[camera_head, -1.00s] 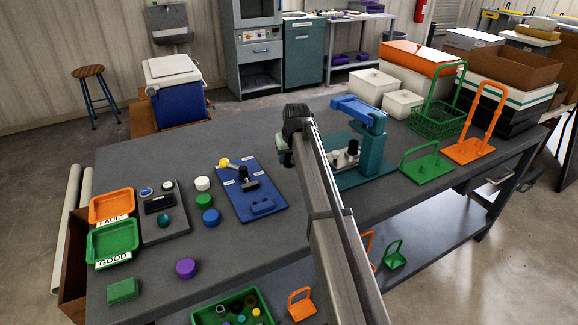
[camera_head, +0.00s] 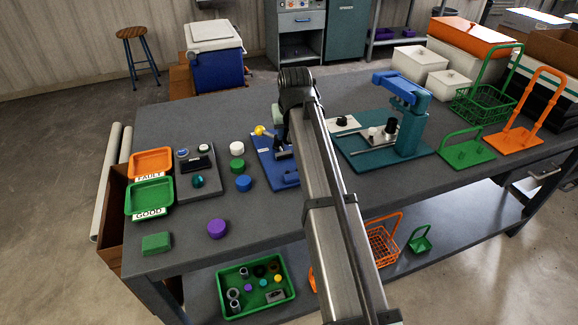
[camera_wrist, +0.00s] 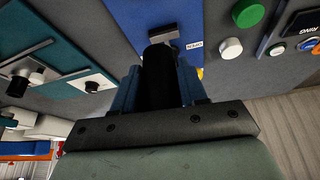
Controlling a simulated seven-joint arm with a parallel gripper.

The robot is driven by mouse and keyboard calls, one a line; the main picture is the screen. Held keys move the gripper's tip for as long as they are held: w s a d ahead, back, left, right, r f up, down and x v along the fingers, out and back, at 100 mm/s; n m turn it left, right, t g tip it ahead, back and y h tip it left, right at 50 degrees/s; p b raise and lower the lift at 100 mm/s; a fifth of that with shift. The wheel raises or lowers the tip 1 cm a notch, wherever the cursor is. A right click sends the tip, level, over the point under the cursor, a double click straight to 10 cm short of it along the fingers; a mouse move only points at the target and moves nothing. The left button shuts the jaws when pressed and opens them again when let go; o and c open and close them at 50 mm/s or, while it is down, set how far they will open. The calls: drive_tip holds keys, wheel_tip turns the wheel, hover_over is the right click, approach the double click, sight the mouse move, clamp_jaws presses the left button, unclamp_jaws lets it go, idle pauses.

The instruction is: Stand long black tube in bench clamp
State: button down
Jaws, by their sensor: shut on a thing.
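My gripper (camera_wrist: 160,88) is shut on the long black tube (camera_wrist: 158,72), which shows end-on between its blue fingers in the wrist view. The blue board (camera_head: 265,150) with the clamp on it lies on the bench, partly hidden behind my arm in the head view. The clamp's yellow knob (camera_head: 260,130) shows at its left. In the wrist view the blue board (camera_wrist: 135,18) lies beyond the tube. The held tube and the fingertips are hidden in the head view. I cannot tell the height of the tube above the board.
A teal base (camera_head: 365,160) with a blue-armed press (camera_head: 408,110) stands to the right. White (camera_head: 237,148), green (camera_head: 238,166) and blue (camera_head: 244,184) caps stand left of the board. Orange (camera_head: 150,162) and green (camera_head: 150,196) trays lie at far left.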

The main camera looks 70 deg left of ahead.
drive_tip(key=shift+m, duration=0.4)
drive_tip(key=shift+d+f, duration=0.2)
drive_tip(key=shift+f, duration=4.9)
drive_tip(key=shift+f, duration=0.15)
drive_tip(key=c, duration=0.6)
unclamp_jaws()
drive_tip(key=v, duration=1.2)
